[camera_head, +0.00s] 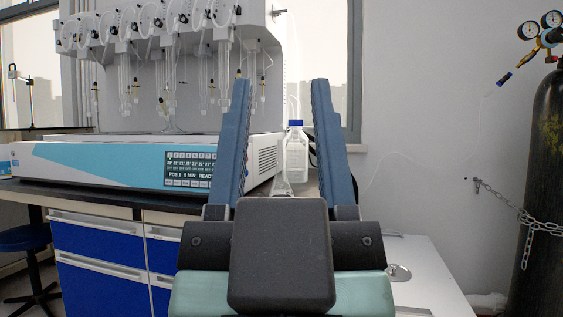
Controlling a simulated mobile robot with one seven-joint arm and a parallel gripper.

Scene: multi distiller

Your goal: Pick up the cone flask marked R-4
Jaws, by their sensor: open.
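My gripper (281,88) is open, its two blue-grey fingers pointing forward and upward in the picture. A small clear cone-shaped flask (282,184) shows between the fingers, low down, just above my dark gripper body. Its base is hidden by the gripper body, and no R-4 mark can be read on it. A clear bottle with a blue cap (297,153) stands close to it, also seen between the fingers. The gap between the fingers holds nothing; I cannot tell how far ahead the flask is.
A large white multi distiller (90,165) with a display and hanging glass tubes stands on the dark-topped bench (70,196) at left. A black gas cylinder (545,190) with gauges and a chain stands at far right. A blue stool (25,238) is at far left.

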